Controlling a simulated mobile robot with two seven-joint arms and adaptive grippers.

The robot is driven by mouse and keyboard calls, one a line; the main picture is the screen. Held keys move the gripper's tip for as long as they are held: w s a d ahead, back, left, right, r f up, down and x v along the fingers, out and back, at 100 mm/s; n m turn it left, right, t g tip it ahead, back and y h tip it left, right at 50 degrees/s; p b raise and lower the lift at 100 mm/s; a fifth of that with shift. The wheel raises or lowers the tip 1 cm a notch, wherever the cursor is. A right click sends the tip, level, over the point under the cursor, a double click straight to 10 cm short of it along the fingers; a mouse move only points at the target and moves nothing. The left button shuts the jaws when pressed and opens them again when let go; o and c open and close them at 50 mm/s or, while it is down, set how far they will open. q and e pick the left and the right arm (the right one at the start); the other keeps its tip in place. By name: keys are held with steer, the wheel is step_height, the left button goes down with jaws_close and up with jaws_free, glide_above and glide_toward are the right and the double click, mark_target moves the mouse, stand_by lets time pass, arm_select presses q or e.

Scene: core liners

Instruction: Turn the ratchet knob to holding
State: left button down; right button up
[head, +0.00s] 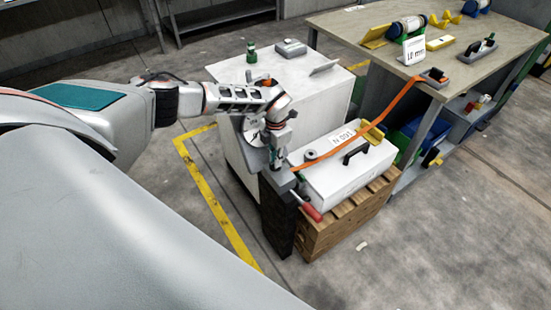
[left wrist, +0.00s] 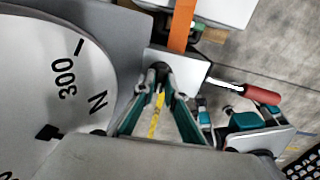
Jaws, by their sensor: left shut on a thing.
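My left gripper (head: 277,165) points down at the top of a dark post (head: 279,215) beside a white box. In the left wrist view its two teal-and-dark fingers (left wrist: 160,72) converge and are shut on a small dark knob, mostly hidden between the tips. The knob is at a grey metal ratchet block (left wrist: 183,70). A red-handled lever (left wrist: 262,95) sticks out from the block; it also shows in the head view (head: 312,212). An orange strap (head: 372,126) runs from the block to the workbench. The knob's setting marks cannot be read. My right gripper is not in view.
A round dial (left wrist: 50,85) marked "300" and "N" fills the left of the wrist view. The white box (head: 345,180) with a black handle sits on a wooden crate (head: 345,222). A white cabinet (head: 300,90) stands behind. A workbench (head: 350,22) is at right. Floor in front is mostly clear.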

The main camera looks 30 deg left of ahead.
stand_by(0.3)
arm_select(q)
steer(key=c, duration=2.1)
jaws_free()
step_height(320, 180, up, 12)
